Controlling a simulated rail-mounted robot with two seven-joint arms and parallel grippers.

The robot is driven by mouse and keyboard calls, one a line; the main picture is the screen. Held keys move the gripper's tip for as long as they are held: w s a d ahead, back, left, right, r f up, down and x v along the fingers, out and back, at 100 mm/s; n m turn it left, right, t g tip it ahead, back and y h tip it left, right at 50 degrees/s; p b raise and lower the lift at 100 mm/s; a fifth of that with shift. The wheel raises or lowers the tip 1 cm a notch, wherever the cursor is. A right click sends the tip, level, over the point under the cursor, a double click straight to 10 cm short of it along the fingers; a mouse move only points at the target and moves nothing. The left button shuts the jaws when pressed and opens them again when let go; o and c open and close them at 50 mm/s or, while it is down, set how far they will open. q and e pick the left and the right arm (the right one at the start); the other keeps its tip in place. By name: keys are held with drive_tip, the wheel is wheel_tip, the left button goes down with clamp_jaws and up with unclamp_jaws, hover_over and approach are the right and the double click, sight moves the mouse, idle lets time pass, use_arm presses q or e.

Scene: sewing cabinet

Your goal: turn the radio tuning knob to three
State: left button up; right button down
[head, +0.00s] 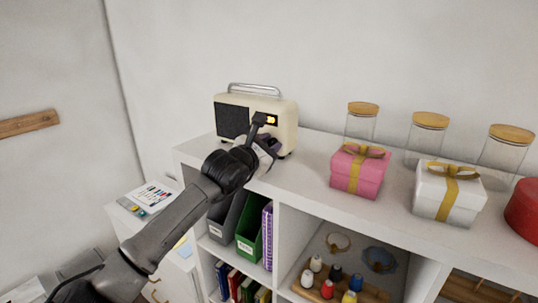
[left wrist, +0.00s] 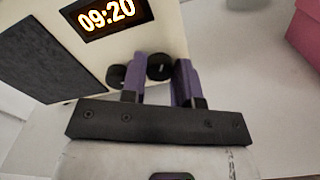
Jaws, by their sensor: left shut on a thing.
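The cream radio (head: 284,120) stands on top of the white shelf unit, with a dark speaker grille and a lit display. In the left wrist view the radio (left wrist: 165,38) shows its display (left wrist: 107,17) reading 09:20. Two black knobs sit below the display. My left gripper (head: 268,144) is at the radio's front; its purple fingers (left wrist: 163,78) are shut on the right-hand knob (left wrist: 160,67). The other knob (left wrist: 115,76) is just left of the left finger. I cannot make out any number or pointer on the knobs. My right gripper is not in view.
A pink gift box (head: 345,178), a white gift box (head: 435,203) and a red round box (head: 523,212) stand right of the radio. Glass jars with wooden lids (head: 430,121) stand behind them. The shelf top (head: 305,170) between radio and pink box is clear.

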use_arm(q)
drive_tip(key=o, duration=0.6)
drive_tip(key=shift+o, duration=0.2)
drive_tip(key=shift+s, duration=0.1)
drive_tip(key=shift+s+a+f+b, duration=0.2)
drive_tip(key=shift+s+a+b, duration=0.2)
drive_tip(key=shift+s+b, duration=0.15)
drive_tip(key=b+v, duration=0.4)
drive_tip(key=v, duration=0.8)
drive_tip(key=shift+r, duration=0.15)
drive_tip(key=shift+s, duration=0.1)
